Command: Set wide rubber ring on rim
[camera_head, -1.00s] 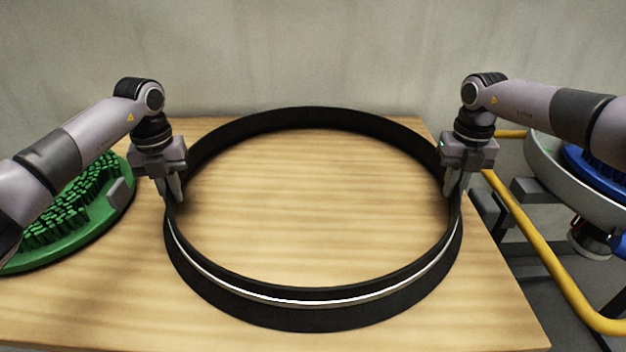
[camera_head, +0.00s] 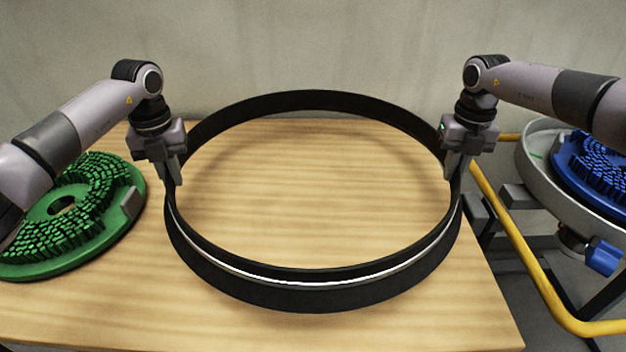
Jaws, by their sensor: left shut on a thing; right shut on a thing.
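The wide rubber ring (camera_head: 315,296) is a large black hoop with a thin white line around its front outer wall. It is level, over the wooden table, and appears held a little above the top. My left gripper (camera_head: 174,182) points down and is shut on the ring's wall at its left side. My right gripper (camera_head: 453,176) points down and is shut on the wall at its right side. The rim of a grey round tank (camera_head: 530,152) shows at the right edge; only part of it is in view.
A green round brush (camera_head: 75,222) lies on the table (camera_head: 300,190) at the left. A blue brush (camera_head: 592,168) sits inside the tank at the right. A yellow rail (camera_head: 520,250) runs beside the table's right edge. A plain wall stands behind.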

